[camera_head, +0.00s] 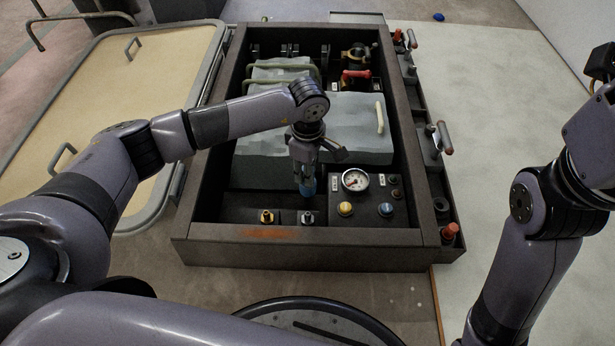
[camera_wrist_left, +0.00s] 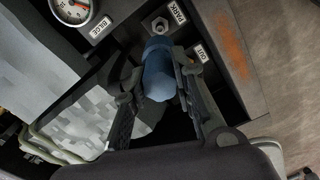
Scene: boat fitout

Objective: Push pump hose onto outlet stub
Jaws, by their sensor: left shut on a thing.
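My left gripper (camera_head: 306,185) is shut on the blue pump hose end (camera_head: 308,188), inside the dark open box. The hose end also shows between the fingers in the left wrist view (camera_wrist_left: 158,72). In the head view it is just above and behind a silver stub (camera_head: 307,218). A brass stub (camera_head: 266,217) stands to the left. In the wrist view the silver stub (camera_wrist_left: 160,25), by the PARK label, is clear of the hose. The OUT label (camera_wrist_left: 202,53) is beside a finger, which hides what lies below it. I cannot tell whether the hose touches a stub. My right gripper is out of view.
A round gauge (camera_head: 355,180) and a yellow knob (camera_head: 345,209) are right of the stubs. Grey blocks (camera_head: 358,128) fill the middle of the box. The box's front wall (camera_head: 310,237) rises close to the stubs. A tan panel (camera_head: 120,95) lies to the left.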

